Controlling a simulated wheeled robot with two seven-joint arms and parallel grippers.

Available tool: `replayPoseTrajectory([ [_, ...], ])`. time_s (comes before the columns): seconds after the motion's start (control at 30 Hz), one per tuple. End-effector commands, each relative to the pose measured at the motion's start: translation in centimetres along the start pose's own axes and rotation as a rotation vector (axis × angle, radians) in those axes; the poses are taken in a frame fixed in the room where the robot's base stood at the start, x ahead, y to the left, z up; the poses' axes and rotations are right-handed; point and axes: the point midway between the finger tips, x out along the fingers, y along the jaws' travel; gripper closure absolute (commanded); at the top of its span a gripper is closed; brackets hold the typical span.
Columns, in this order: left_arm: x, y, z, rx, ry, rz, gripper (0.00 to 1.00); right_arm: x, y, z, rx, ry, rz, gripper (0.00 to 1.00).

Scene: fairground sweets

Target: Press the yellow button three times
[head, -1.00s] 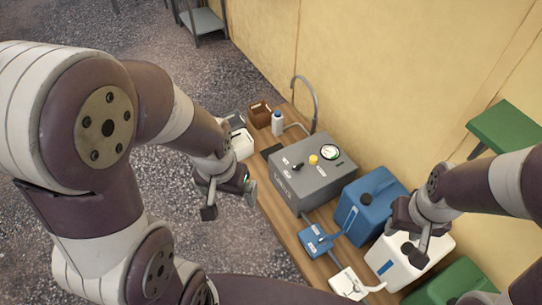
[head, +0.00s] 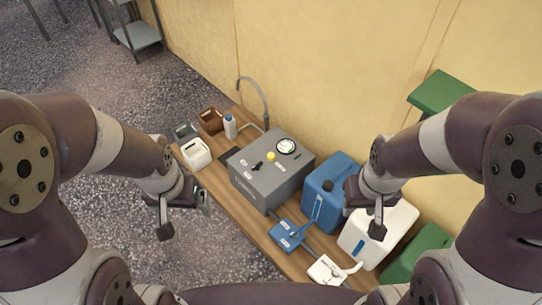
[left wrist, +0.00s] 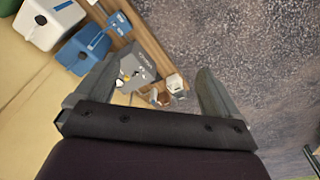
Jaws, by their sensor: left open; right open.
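The yellow button (head: 270,156) sits on top of a grey box (head: 262,185), near a round white gauge and a black switch. My left gripper (head: 185,208) is open and empty, to the left of the box and clear of it. In the left wrist view my left gripper's fingers (left wrist: 150,88) are spread, with the grey box (left wrist: 145,62) beyond them; the button there is too small to make out surely. My right gripper (head: 364,212) is open, to the right of the box near the jugs. Neither gripper touches the button.
The box stands on a wooden bench (head: 232,205). A blue jug (head: 325,192), a white jug (head: 378,235) and a small blue box (head: 287,234) stand on its right. A white container (head: 196,153), a brown container (head: 210,121) and a bottle (head: 230,127) stand at the far end.

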Motion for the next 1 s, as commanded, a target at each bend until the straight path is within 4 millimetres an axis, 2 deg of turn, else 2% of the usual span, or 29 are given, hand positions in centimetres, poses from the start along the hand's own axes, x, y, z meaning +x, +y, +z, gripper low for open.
replayPoseTrajectory([
  [0.03,0.00,0.00,0.00,0.000,0.000,0.000,0.23,0.00,0.00,0.00,0.000,0.000,0.000,0.57],
  [0.27,0.00,0.00,0.00,0.000,0.000,0.000,0.98,0.00,0.00,0.00,0.000,0.000,0.000,0.57],
  [0.3,0.00,0.00,0.00,0.000,0.000,0.000,1.00,0.00,0.00,0.00,0.000,0.000,0.000,0.57],
  [1.0,0.00,0.00,0.00,0.000,0.000,0.000,1.00,0.00,0.00,0.00,0.000,0.000,0.000,0.57],
])
